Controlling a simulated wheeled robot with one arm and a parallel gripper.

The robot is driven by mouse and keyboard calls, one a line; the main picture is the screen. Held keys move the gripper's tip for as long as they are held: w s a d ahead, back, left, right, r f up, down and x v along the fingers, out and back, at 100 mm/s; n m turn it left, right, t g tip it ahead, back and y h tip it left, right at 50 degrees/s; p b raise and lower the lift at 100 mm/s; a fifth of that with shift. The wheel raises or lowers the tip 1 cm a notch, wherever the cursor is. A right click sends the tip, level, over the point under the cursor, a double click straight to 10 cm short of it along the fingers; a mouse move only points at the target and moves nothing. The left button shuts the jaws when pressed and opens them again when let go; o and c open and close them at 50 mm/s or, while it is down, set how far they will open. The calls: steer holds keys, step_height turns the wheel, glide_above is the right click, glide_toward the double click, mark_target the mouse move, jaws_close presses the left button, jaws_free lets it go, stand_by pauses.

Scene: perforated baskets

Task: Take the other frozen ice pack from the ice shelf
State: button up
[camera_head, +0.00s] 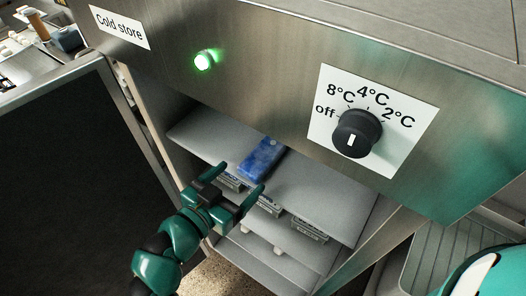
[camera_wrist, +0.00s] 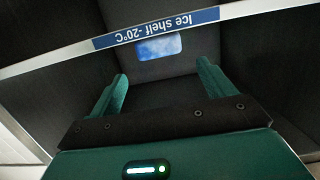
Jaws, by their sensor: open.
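A blue ice pack (camera_head: 262,158) lies on the upper grey shelf (camera_head: 310,190) inside the cold store. Its end also shows in the wrist view (camera_wrist: 158,47), just past the shelf edge, below the upside-down label "Ice shelf -20°C" (camera_wrist: 155,28). My gripper (camera_head: 242,179) is open and empty in front of the pack. In the wrist view its two fingers (camera_wrist: 160,85) are spread wide, pointing toward the pack with a gap between. No second ice pack shows on the shelf.
The cold store's front panel (camera_head: 240,60) overhangs the opening, with a dial (camera_head: 356,133) and a lit green lamp (camera_head: 204,60). Labelled items (camera_head: 308,229) sit on a lower shelf. An open dark door (camera_head: 60,180) stands at left.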

mark_target(258, 159)
steer(key=shift+p+x, duration=0.55)
steer(key=shift+x, duration=1.35)
steer(key=p+x, duration=0.3)
steer(key=x, duration=0.1)
steer(key=shift+w+d, duration=0.1)
steer(key=shift+w, duration=0.15)
steer(key=shift+w+d+f, duration=0.15)
steer(key=shift+w+f, duration=0.1)
steer(key=shift+c, duration=0.4)
steer(key=c, duration=1.1)
